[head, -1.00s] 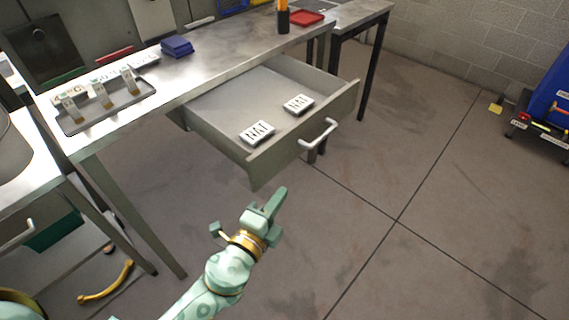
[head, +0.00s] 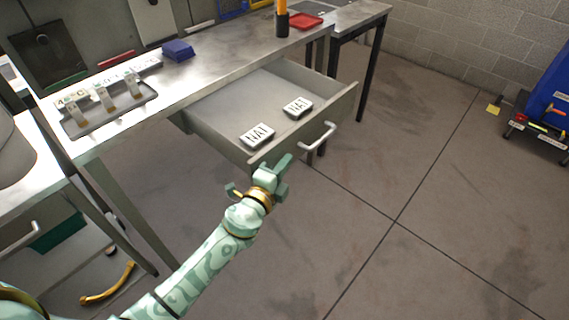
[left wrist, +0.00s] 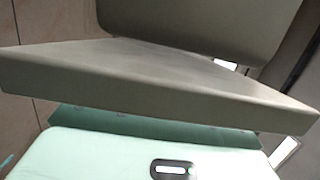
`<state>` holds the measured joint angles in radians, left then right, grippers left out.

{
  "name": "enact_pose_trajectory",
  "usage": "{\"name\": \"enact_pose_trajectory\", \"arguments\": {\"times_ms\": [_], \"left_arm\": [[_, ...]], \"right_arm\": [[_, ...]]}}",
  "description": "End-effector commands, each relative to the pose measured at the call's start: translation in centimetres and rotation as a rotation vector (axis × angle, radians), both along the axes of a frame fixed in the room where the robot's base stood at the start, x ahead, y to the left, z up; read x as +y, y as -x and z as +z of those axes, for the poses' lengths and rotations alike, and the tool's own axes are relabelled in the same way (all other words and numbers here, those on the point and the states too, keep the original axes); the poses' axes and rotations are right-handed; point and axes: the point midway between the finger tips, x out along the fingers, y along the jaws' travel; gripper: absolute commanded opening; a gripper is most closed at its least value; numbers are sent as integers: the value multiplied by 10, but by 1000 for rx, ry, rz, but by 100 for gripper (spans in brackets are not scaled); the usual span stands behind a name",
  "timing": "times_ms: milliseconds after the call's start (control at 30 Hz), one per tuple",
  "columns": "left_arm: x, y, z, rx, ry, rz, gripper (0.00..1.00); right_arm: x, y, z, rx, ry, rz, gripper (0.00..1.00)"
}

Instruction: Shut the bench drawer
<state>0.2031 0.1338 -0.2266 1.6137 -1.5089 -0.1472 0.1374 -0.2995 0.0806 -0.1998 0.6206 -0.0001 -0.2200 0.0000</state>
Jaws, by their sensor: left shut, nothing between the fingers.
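My left gripper (head: 284,165) is shut and empty, at the left part of the drawer front, just beside the handle's left end. It overlaps the front's lower edge in the head view; I cannot tell whether it touches. In the left wrist view a grey panel edge (left wrist: 150,85), seemingly the drawer front, lies close across the gripper. My right gripper is not in view.
The bench top (head: 215,68) holds a grey tray (head: 148,97) with small vials, a blue box (head: 178,50), a red tray (head: 304,20) and a cup with something orange. A blue cart (head: 548,110) stands far right. The floor before the drawer is clear.

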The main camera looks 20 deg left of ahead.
Motion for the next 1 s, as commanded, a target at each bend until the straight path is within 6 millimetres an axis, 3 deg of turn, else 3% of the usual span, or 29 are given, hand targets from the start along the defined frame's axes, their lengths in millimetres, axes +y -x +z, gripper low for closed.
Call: {"name": "enact_pose_trajectory", "arguments": {"times_ms": [267,467,667,1000], "left_arm": [[2,0,0,0,-1,0,0],[19,-7,-1,0,-3,2,0],[59,-21,-2,-1,-5,2,0],[149,-54,-4,1,-5,4,0]], "right_arm": [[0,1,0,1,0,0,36],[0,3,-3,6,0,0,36],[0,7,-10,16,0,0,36],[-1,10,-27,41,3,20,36]]}}
